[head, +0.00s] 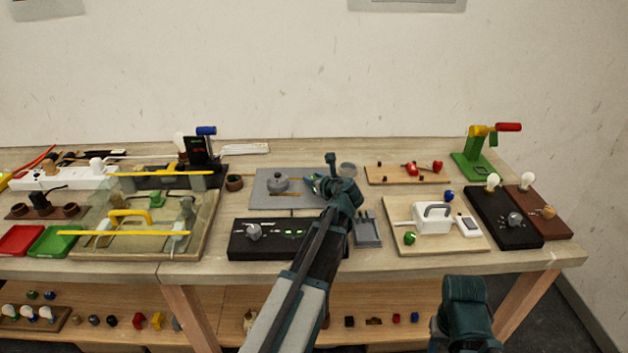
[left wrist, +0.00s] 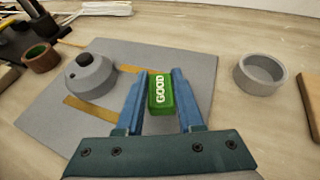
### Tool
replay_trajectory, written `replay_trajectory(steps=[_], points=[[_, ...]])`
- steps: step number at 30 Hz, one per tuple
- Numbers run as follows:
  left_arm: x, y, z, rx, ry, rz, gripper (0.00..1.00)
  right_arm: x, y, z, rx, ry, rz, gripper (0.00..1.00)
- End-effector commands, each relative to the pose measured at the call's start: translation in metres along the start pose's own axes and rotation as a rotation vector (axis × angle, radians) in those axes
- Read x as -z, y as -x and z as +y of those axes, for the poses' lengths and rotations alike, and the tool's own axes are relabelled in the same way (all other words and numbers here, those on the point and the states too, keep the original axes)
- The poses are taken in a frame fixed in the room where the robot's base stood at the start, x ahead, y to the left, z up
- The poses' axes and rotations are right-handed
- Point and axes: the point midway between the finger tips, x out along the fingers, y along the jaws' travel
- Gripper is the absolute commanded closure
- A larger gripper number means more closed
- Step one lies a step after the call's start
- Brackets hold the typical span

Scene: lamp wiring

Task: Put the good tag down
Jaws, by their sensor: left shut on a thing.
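The good tag (left wrist: 160,94) is a small green block with white "GOOD" lettering. My left gripper (head: 313,184) is shut on it, with the blue fingers (left wrist: 160,100) on both sides of the tag in the left wrist view. The tag is held over the right part of a grey plate (head: 262,202), which also shows in the left wrist view (left wrist: 110,55). I cannot tell whether the tag touches the plate. In the head view the tag is mostly hidden by the gripper. My right gripper's fingers are not in view.
A grey round fixture (left wrist: 90,76) stands on the plate, left of the tag. A grey ring-shaped cup (left wrist: 261,74) is to the right. A black box with a knob (head: 270,240) is in front of the plate, and a slotted grey holder (head: 367,230) is front right.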

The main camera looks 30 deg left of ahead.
Motion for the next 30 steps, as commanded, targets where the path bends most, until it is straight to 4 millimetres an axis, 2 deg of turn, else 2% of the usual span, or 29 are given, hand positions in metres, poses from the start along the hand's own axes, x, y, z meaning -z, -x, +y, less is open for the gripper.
replay_trajectory(steps=[2, 3, 7, 18, 20, 30], points=[[0.004, -0.002, 0.0, 0.0, 0.0, 0.0, 1.0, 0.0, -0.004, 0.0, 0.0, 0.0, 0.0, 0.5], [0.002, -0.001, 0.0, 0.0, 0.0, 0.0, 0.57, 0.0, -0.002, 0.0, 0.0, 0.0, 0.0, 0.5], [0.002, -0.001, 0.0, 0.0, 0.0, 0.0, 0.34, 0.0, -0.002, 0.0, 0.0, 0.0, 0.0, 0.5], [-0.003, 0.002, 0.0, 0.0, 0.0, 0.0, 0.34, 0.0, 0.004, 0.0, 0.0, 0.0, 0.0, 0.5], [-0.002, 0.011, 0.0, 0.002, 0.0, 0.0, 0.34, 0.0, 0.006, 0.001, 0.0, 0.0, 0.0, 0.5], [-0.004, 0.08, 0.001, 0.004, -0.002, 0.0, 0.34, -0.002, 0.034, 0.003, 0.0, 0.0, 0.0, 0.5]])
